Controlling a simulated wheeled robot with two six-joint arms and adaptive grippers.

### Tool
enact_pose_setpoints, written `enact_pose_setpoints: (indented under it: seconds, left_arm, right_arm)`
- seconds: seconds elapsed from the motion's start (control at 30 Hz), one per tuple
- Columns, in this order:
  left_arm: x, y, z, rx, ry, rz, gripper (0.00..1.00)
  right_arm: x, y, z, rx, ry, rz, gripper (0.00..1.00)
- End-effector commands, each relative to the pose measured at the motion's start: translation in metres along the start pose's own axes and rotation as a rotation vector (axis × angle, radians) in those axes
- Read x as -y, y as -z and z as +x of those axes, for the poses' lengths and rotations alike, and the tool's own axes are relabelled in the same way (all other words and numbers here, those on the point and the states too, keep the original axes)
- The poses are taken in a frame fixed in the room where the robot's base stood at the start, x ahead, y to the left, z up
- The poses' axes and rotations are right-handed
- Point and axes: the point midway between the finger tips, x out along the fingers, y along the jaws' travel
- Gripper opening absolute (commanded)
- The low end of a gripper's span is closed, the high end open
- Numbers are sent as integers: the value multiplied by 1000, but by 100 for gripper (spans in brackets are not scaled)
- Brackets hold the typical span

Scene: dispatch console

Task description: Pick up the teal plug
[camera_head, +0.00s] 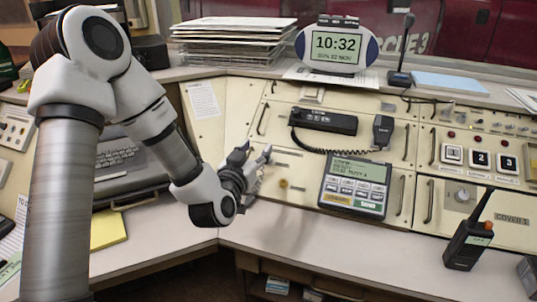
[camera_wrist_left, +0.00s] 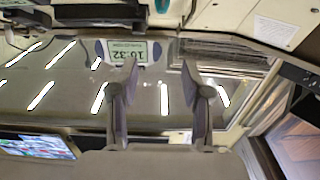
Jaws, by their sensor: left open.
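A small teal piece, which looks like the teal plug (camera_wrist_left: 162,5), shows at the top edge of the left wrist view, cut off by the frame. I cannot make out the plug in the head view; my left gripper may hide it. My left gripper (camera_head: 258,151) is in front of the cream console panel, left of the grey keypad unit. In the left wrist view its two fingers (camera_wrist_left: 150,66) stand apart with nothing between them. The teal piece lies beyond the fingertips, apart from them. My right gripper is not in view.
A yellow knob-like piece (camera_head: 283,183) sits on the panel just right of the gripper. The keypad unit (camera_head: 354,185), a black radio (camera_head: 323,120) with a coiled cord, and a handheld radio (camera_head: 468,240) stand right. The front desktop (camera_head: 300,240) is mostly clear.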

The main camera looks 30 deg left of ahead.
Motion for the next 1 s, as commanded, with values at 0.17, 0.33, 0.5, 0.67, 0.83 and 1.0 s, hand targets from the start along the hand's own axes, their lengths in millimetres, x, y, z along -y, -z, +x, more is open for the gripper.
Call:
enact_pose_setpoints:
  seconds: [0.17, 0.33, 0.5, 0.67, 0.83, 1.0]
  left_arm:
    - [0, -52, 0, 6, -1, 3, 48]
    - [0, -50, 18, -1, 0, 1, 48]
    - [0, -49, 46, -2, 0, 3, 48]
    - [0, -50, 72, -1, 0, 2, 48]
    - [0, -50, 76, 2, -1, 1, 48]
    - [0, -49, 75, 1, -1, 1, 12]
  right_arm:
    - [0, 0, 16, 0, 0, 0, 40]
    - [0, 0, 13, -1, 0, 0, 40]
    - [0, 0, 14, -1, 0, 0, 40]
    - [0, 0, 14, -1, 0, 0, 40]
    - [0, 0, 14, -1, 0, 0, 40]
    - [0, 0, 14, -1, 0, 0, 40]
